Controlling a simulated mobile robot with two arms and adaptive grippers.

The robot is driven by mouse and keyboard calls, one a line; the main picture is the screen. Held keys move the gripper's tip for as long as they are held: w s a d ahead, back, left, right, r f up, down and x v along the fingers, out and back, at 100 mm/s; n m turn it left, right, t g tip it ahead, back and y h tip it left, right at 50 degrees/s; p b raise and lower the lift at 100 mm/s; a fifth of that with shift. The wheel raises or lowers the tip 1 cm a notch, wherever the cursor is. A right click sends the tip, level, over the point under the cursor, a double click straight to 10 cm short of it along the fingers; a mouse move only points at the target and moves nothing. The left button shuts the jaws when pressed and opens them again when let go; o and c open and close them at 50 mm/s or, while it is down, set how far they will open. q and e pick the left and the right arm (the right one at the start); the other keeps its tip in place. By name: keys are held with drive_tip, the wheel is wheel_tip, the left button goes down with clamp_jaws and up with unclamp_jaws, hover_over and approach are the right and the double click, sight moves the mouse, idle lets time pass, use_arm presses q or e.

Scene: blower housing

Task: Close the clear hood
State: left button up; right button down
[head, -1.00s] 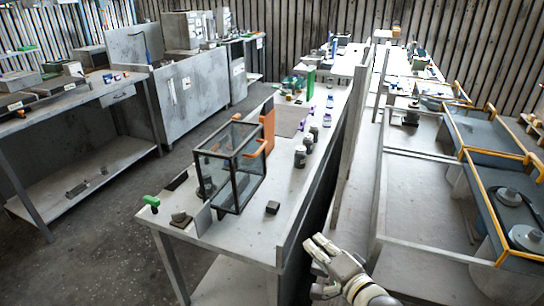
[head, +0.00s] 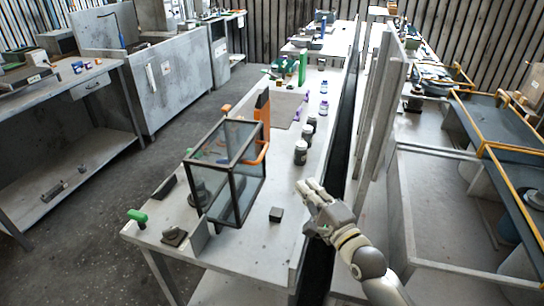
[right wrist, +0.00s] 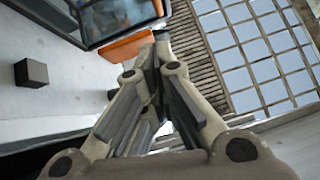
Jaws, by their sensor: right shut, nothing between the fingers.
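The clear hood (head: 224,176) is a glass box with a dark frame, standing on the near part of the middle bench. An orange upright panel (head: 262,108) and an orange bar (head: 257,153) are at its back right. I cannot tell whether the hood is open. My right gripper (head: 303,188) is to the right of the hood, over the bench's right side and apart from the hood. In the right wrist view its fingers (right wrist: 152,62) are together and empty, with the hood's glass and frame (right wrist: 115,16) at the top. My left gripper is not in view.
A small dark block (head: 276,214) lies on the bench between hood and gripper. Dark jars (head: 301,152) stand behind the gripper. A green-handled item (head: 138,217) is at the near left corner. A partition (head: 385,120) rises on the right.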

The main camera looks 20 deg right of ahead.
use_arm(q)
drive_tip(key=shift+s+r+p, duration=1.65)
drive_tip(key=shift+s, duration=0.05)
use_arm(e)
drive_tip(key=w+a+r, duration=0.2)
drive_tip(key=w+a, duration=0.3)
drive_tip(key=w, duration=0.5)
drive_tip(key=shift+w, duration=0.25)
